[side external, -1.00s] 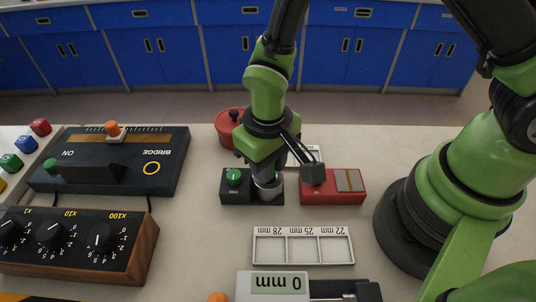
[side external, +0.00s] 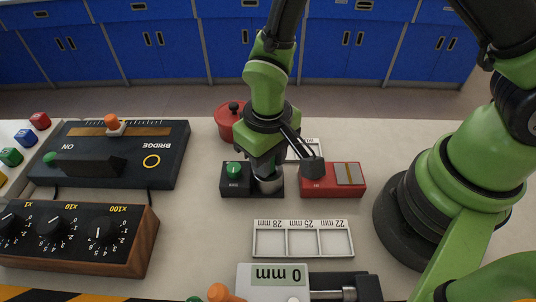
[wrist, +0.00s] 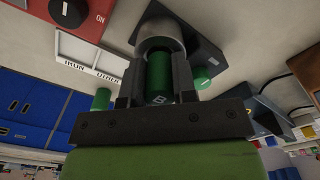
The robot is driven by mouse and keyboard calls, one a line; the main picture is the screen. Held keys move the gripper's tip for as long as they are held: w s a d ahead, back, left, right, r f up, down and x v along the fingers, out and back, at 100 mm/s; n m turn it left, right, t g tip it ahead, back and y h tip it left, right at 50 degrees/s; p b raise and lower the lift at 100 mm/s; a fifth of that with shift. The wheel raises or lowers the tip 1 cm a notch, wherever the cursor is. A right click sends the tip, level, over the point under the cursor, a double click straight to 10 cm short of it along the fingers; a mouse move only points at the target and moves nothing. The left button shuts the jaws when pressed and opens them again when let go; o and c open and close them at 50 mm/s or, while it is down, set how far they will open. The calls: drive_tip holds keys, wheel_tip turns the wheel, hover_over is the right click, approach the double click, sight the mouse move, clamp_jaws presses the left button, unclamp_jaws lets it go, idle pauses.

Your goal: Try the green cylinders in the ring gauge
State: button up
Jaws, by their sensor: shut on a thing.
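I cannot tell whether the end is inside. In the side view the ring gauge (side external: 268,185) sits on a black base, with my gripper (side external: 266,168) just above, hiding the held cylinder. A green piece (side external: 233,169) is on the black block beside the ring. Another green cylinder (wrist: 101,98) shows at left in the wrist view.
A red box (side external: 325,182) is close on the right. An empty three-compartment tray (side external: 303,239) marked 28, 25, 22 lies in front, with a gauge reading 0 mm (side external: 272,277) nearer still. A red pot (side external: 226,125) is behind; dial and bridge boxes (side external: 125,145) are left.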

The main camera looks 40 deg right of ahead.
drive_tip(key=shift+f, duration=0.3)
drive_tip(key=o, duration=1.3)
drive_tip(key=shift+o, duration=0.2)
drive_tip(key=shift+r, duration=0.1)
drive_tip(key=shift+r, duration=3.9)
drive_tip(key=s+d+r+m+t+y, duration=0.1)
drive_tip(key=d+r, duration=0.2)
drive_tip(key=r, duration=0.3)
drive_tip(key=s+d+r+m+t+y, duration=0.1)
drive_tip(key=d+r+t, duration=0.15)
drive_tip(key=r, duration=0.35)
drive_tip(key=s+d+r+m+t, duration=0.2)
drive_tip(key=s+d+r, duration=0.3)
drive_tip(key=s, duration=0.4)
drive_tip(key=shift+r+t, duration=0.85)
drive_tip(key=shift+r, duration=0.05)
